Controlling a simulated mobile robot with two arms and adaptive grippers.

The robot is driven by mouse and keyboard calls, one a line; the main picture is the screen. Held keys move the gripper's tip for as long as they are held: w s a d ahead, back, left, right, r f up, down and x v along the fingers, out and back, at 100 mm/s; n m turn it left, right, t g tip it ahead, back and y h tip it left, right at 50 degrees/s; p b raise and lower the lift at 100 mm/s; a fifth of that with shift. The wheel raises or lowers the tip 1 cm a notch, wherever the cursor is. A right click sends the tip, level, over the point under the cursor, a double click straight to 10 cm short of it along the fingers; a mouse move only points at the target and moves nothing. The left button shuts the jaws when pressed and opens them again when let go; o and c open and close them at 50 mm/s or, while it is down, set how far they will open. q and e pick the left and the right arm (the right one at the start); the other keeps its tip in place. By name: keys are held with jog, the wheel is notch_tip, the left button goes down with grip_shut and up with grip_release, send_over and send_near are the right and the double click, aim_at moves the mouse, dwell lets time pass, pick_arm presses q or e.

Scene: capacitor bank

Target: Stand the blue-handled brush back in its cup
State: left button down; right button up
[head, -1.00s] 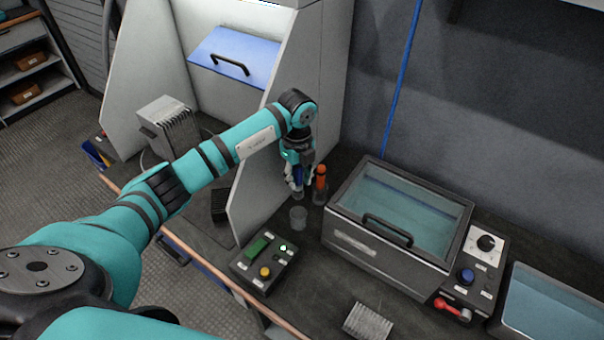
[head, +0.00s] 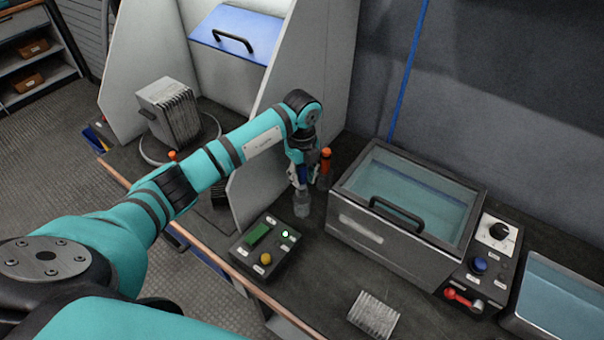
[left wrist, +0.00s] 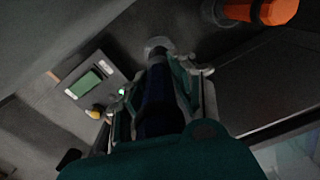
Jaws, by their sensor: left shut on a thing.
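My left gripper (head: 300,184) is shut on the blue-handled brush (head: 302,173), held roughly upright just above the small clear cup (head: 302,206). In the left wrist view the dark blue handle (left wrist: 160,105) runs between the fingers toward the cup (left wrist: 158,46). The brush's lower end is at the cup's mouth; I cannot tell whether it is inside. The cup stands on the dark bench. My right gripper is out of view.
An orange-topped bottle (head: 325,168) stands close to the right of the cup. A control box (head: 265,246) is in front, a lidded tank (head: 405,205) to the right, and a grey partition (head: 258,190) to the left.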

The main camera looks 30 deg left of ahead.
aim_at(302, 187)
pick_arm(q)
jog(key=shift+f+b, duration=1.1)
jog(key=shift+f, duration=0.8)
jog(key=shift+f+b, duration=0.35)
jog(key=shift+f, duration=0.25)
jog(key=c, duration=1)
grip_release()
notch_tip(302, 187, up, 12)
jog(key=shift+r, duration=0.1)
jog(key=shift+s, duration=0.1)
